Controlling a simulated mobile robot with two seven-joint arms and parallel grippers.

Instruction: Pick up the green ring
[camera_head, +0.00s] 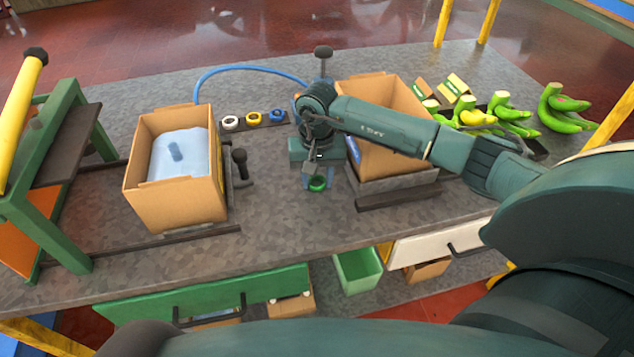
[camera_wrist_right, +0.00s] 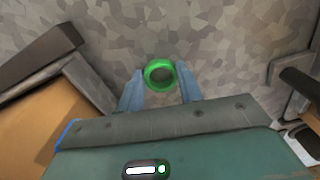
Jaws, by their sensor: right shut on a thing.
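The green ring (camera_head: 317,183) is at the fingertips of my right gripper (camera_head: 319,178), above the grey table between the two cardboard boxes. In the right wrist view the green ring (camera_wrist_right: 159,74) sits between the two blue fingers of the right gripper (camera_wrist_right: 160,88), which is shut on it. I cannot tell whether the ring still touches the table. My left gripper is not in view.
A white, a yellow and a blue ring (camera_head: 277,115) lie in a row behind. A cardboard box (camera_head: 178,208) with a blue-white content stands left. Another box (camera_head: 385,160) stands right, close to the gripper. Green bananas (camera_head: 565,110) lie far right. Table (camera_head: 290,220) is clear in front.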

